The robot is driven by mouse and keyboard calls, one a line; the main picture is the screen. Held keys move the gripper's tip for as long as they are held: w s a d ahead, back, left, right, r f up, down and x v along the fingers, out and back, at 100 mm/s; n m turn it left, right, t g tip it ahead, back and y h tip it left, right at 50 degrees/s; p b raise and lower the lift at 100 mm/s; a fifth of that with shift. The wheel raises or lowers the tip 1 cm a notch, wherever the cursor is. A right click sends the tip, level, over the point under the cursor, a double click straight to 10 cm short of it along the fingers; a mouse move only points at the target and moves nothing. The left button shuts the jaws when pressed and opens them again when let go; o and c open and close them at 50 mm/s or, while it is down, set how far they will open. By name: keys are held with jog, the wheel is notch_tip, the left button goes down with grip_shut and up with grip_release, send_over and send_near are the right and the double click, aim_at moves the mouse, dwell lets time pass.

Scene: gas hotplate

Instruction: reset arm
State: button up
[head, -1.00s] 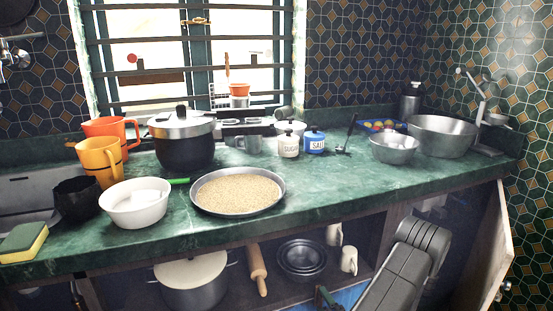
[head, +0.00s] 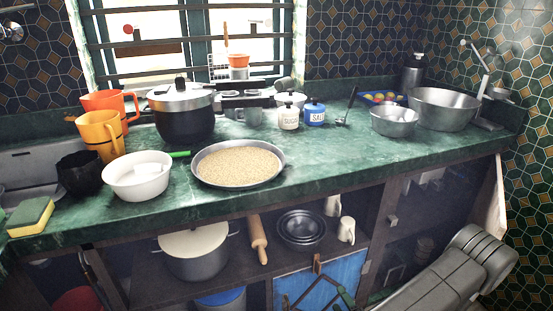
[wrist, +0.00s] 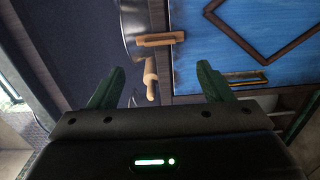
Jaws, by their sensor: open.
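My gripper (wrist: 158,88) is open in the wrist view, its two dark green fingers spread apart with nothing between them. Beyond the fingertips I see a rolling pin (wrist: 150,70), a blue panel with a brown diamond outline (wrist: 240,40), and a wooden handle. In the head view my grey arm (head: 455,278) is low at the right, in front of the lower cupboards. The gripper end there is near the blue panel (head: 290,290) at the bottom edge, hard to make out.
The green counter (head: 320,185) carries a pan of grain (head: 237,163), a white bowl (head: 137,175), a black pot (head: 185,120) and metal bowls (head: 395,121). The shelf below holds a pot (head: 195,260) and a rolling pin (head: 258,240). A cupboard door (head: 489,212) stands open at the right.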

aim_at(320, 270)
jog(key=w+a+n+b, duration=0.1)
jog(key=w+n+b, duration=0.1)
jog(key=w+n, duration=0.2)
jog(key=w+a+n+b, duration=0.2)
jog(key=w+n+b, duration=0.1)
jog(key=n, duration=0.1)
jog(key=w+a+n+b, duration=0.1)
jog(key=w+n+b, duration=0.1)
jog(key=w+n, duration=0.2)
jog(key=shift+w+a+r, duration=0.1)
jog(key=shift+w+a, duration=0.1)
jog(key=shift+w, duration=0.1)
jog(key=shift+r+n+b, duration=0.15)
jog(key=shift+n+b, duration=0.8)
jog(key=shift+n, duration=1.05)
jog(key=shift+s+a, duration=0.15)
